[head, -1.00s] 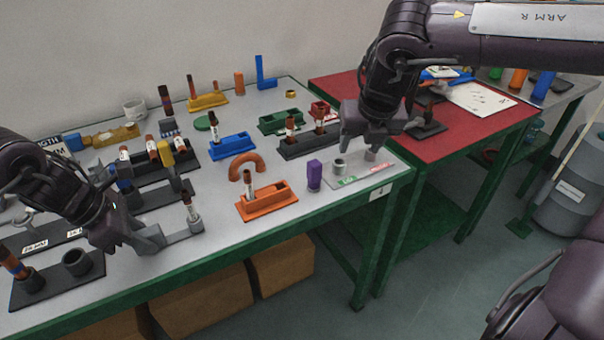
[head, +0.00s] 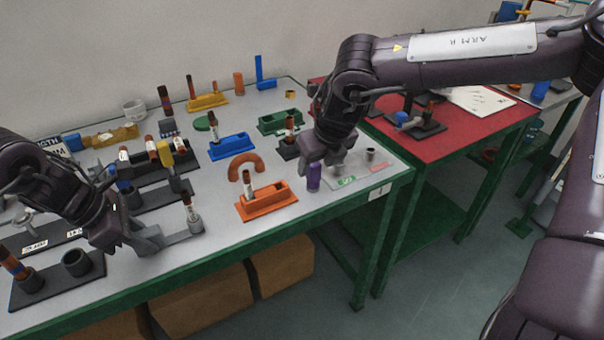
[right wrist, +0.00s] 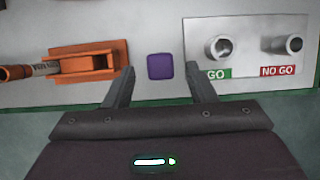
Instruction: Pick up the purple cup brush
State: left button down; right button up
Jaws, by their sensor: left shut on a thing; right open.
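The purple cup brush (head: 313,179) stands upright near the table's front edge, just left of the GO/NO GO plate. In the right wrist view it shows from above as a rounded purple square (right wrist: 160,66). My right gripper (head: 322,164) is open above it. In the right wrist view the two fingertips (right wrist: 159,73) lie left and right of the brush, with a gap on each side.
The GO/NO GO plate (right wrist: 248,73) with two grey cups lies right of the brush. An orange holder (head: 267,205) with a tube stands to its left, an orange arch (head: 243,165) behind that. A blue holder (head: 233,148) is further back. The green table edge is close in front.

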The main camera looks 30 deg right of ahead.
aim_at(316, 164)
jog(key=x, duration=0.3)
jog(key=shift+w+d+f, duration=0.1)
jog(key=shift+w+f, duration=0.05)
jog(key=shift+w, duration=0.05)
jog(key=c, duration=0.9)
notch_tip(316, 164, up, 10)
jog(key=shift+r, duration=0.1)
